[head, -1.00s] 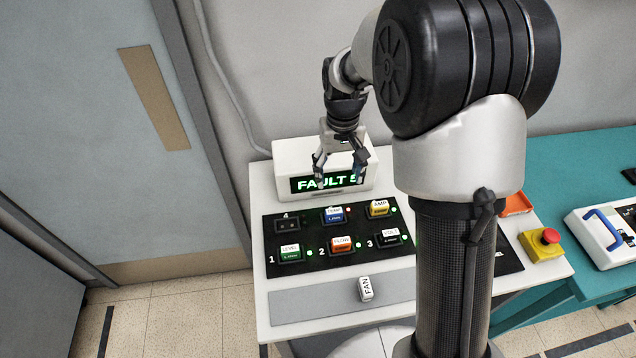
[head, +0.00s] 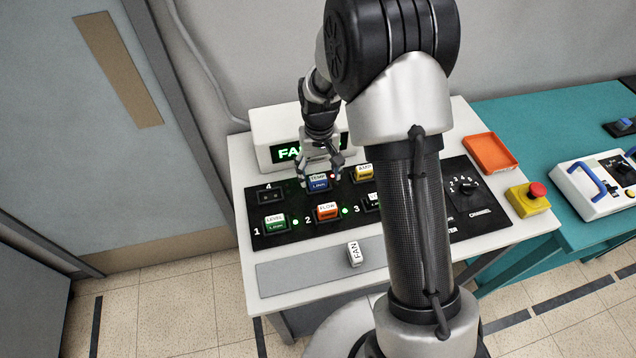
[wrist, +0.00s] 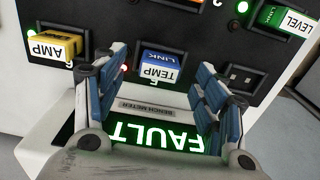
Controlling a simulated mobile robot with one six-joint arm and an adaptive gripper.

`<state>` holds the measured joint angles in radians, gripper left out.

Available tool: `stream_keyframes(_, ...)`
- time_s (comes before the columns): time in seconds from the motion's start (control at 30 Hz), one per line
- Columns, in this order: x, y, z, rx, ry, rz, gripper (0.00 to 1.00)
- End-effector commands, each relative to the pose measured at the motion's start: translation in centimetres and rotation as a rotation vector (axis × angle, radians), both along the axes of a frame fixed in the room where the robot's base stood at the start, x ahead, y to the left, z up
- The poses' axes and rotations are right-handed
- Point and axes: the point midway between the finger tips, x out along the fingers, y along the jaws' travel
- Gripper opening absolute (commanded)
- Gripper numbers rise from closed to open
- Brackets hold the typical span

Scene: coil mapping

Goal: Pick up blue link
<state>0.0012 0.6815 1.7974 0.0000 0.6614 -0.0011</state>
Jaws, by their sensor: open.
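The blue link (head: 318,184), with a white TEMP label, sits in a socket in the back row of the black panel (head: 262,238). It also shows in the wrist view (wrist: 160,66), between and just beyond the fingertips. My gripper (head: 320,178) is open and empty, its fingers on either side of the link in the head view. In the wrist view my gripper (wrist: 160,72) has its two fingers well apart, with the link apart from both. A red light (wrist: 123,68) glows beside the link.
Other links stand near: yellow AMP (wrist: 52,46), green LEVEL (head: 274,222), orange FLOW (head: 327,212). Slot 4 (head: 269,194) is empty. A white FAN block (head: 354,252) lies on the grey strip. The FAULT display box (head: 262,125) stands behind. An orange tray (head: 490,153) is at right.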

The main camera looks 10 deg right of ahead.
Motion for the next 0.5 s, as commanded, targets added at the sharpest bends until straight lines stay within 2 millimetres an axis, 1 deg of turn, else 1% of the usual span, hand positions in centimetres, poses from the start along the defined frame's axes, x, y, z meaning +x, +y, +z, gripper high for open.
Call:
stream_keyframes(0.03, 0.0, 0.1, -1.1, 0.000, 0.003, 0.000, 0.65)
stream_keyframes(0.2, 0.1, 0.1, -3.7, 0.000, 0.003, 0.000, 0.65)
stream_keyframes(0.3, 0.1, 0.1, -4.3, 0.000, 0.002, 0.000, 0.65)
stream_keyframes(0.47, 0.1, 0.1, -4.1, 0.000, 0.001, 0.000, 0.65)
stream_keyframes(0.5, 0.1, 0.1, -4.1, 0.000, 0.001, 0.000, 0.64)
